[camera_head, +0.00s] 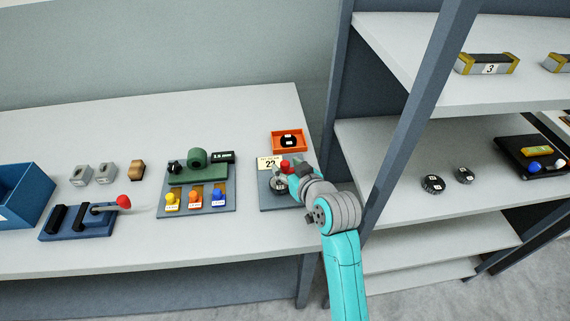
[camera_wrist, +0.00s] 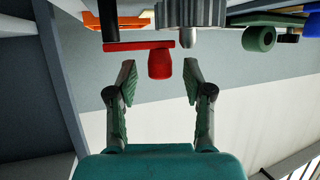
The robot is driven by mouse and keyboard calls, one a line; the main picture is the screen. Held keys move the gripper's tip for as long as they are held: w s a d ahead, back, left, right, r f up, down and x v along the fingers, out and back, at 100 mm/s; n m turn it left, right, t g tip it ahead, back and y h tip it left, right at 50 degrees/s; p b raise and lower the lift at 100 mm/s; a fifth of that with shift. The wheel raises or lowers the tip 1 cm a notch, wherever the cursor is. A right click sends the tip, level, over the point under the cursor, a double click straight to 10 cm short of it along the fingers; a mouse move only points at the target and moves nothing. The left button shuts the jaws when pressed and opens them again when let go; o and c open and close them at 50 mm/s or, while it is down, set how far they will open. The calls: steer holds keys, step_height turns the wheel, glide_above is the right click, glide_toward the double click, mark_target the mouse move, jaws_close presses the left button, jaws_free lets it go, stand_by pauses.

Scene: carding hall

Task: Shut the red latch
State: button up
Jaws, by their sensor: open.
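The red latch (camera_wrist: 139,46) shows in the wrist view as a flat red bar with a rounded red knob (camera_wrist: 159,66) on it. In the head view a bit of the red latch (camera_head: 285,164) shows on a grey plate (camera_head: 270,201), just beyond my gripper (camera_head: 287,178), which partly hides the plate.
A grey ribbed knob (camera_wrist: 190,13) is close beside the latch. An orange tray (camera_head: 288,151) stands behind the plate and a "22" label. Shelves stand at the right.

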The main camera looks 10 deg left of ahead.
steer(key=shift+x, duration=1.05)
jaws_close()
steer(key=shift+d, duration=0.1)
steer(key=shift+s+n+g+y, duration=0.25)
steer(key=shift+n+g+y, duration=0.35)
steer(key=shift+n+y, duration=0.2)
jaws_free()
